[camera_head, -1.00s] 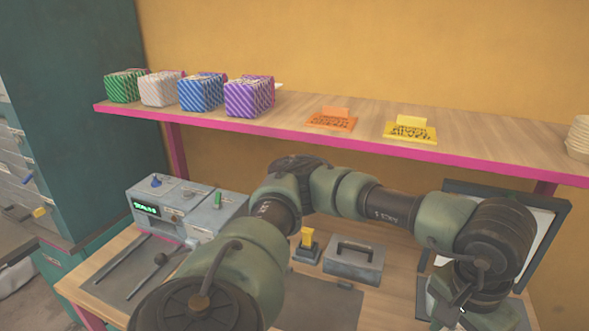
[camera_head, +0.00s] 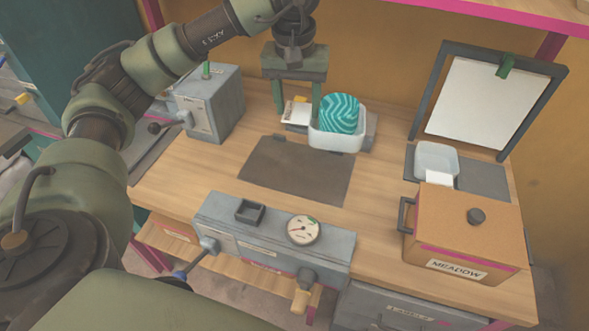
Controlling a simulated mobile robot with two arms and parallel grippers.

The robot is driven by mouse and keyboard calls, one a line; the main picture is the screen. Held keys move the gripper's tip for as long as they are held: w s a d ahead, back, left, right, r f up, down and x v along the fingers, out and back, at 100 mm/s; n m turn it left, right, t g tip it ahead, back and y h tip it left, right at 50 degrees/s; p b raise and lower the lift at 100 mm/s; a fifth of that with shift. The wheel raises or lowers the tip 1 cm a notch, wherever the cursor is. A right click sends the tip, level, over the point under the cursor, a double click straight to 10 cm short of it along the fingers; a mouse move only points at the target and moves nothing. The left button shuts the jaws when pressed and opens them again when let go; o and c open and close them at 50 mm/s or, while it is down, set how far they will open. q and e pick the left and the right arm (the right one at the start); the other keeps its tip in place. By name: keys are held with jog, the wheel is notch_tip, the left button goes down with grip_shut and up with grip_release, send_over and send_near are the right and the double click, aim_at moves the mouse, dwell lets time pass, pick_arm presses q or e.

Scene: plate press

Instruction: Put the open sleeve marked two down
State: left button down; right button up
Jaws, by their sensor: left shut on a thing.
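My left gripper (camera_head: 297,104) points down over the back of the table. Its two green fingers stand on either side of a small white-faced piece (camera_head: 296,114) with a bit of yellow behind it. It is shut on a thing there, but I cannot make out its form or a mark. Just right of the fingers, a teal striped, rounded bundle (camera_head: 341,113) sits in a white tray (camera_head: 336,141). I cannot read a number two on it, nor tell whether it is an open sleeve. My right gripper is not in view.
A dark mat (camera_head: 296,171) lies bare in front of the gripper. A gauge unit (camera_head: 274,238) stands at the front edge. To the right are an orange-brown box (camera_head: 465,228) marked MEADOW, a small empty-looking white tray (camera_head: 436,158) and a framed white board (camera_head: 484,103).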

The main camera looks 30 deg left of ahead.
pick_arm(q)
jog(key=w+a+n+b, duration=0.2)
jog(key=w+a+n, duration=0.1)
jog(key=a, duration=0.4)
jog(key=f, duration=0.6)
jog(key=f+p, duration=0.1)
jog(key=f, duration=1.2)
jog(key=shift+s+a+f, duration=0.25)
jog(key=shift+s, duration=0.05)
jog(key=shift+f, duration=0.2)
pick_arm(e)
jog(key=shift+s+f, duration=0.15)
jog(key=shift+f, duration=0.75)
pick_arm(q)
jog(key=shift+f, duration=0.1)
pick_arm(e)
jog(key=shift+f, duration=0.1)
pick_arm(q)
jog(key=c, duration=0.6)
grip_release()
jog(key=shift+o, duration=0.2)
